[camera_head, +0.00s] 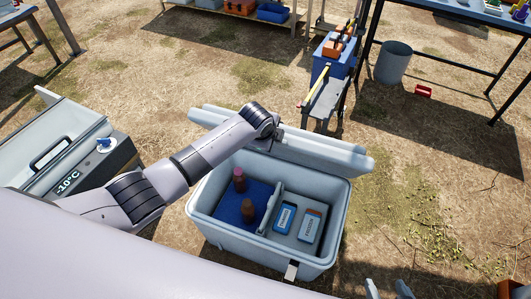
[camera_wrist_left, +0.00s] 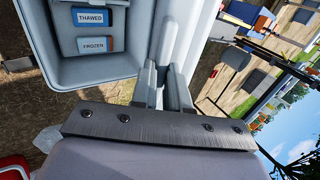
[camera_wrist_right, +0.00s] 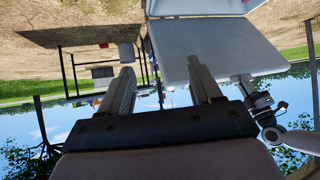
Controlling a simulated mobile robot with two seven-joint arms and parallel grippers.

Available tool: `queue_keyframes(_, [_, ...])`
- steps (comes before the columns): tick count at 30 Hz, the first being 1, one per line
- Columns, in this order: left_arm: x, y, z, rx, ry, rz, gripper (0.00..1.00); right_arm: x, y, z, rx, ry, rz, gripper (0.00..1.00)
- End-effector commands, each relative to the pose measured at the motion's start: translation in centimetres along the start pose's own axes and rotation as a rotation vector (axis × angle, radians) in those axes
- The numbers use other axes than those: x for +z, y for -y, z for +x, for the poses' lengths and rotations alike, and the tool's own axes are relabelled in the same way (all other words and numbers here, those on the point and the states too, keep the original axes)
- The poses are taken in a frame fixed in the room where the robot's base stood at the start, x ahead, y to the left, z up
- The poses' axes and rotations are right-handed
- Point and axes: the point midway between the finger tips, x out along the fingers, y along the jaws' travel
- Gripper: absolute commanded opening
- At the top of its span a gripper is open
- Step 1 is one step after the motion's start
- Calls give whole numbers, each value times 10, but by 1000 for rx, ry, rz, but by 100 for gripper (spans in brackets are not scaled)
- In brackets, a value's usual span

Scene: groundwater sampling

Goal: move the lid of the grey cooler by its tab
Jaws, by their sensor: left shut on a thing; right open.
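The grey cooler (camera_head: 220,232) stands open on the ground in the head view. Its lid (camera_head: 325,152) is raised along the far side; it also shows in the left wrist view (camera_wrist_left: 198,35) and the right wrist view (camera_wrist_right: 222,50). My left arm reaches over the cooler to the lid's upper edge. My left gripper (camera_wrist_left: 166,72) is shut there on the lid's tab, which is mostly hidden between the fingers. My right gripper (camera_head: 388,291) is open and empty in front of the cooler, to the right; its spread fingers show in the right wrist view (camera_wrist_right: 163,88).
A freezer box reading -10°C (camera_head: 68,184) stands at left. A bucket (camera_head: 394,62) and tables stand behind.

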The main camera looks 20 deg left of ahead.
Motion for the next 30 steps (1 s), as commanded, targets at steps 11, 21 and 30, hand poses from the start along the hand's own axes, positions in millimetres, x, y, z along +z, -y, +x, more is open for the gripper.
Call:
queue_keyframes(11, [0, 49, 6, -19, 0, 0, 0, 23, 4, 21, -13, 5, 9, 64])
queue_keyframes(21, [0, 80, 12, -18, 1, 0, 0, 39, 12, 39, -37, 11, 19, 64])
queue_keyframes(30, [0, 98, 15, -16, 1, 0, 0, 48, 10, 52, -39, 0, 17, 64])
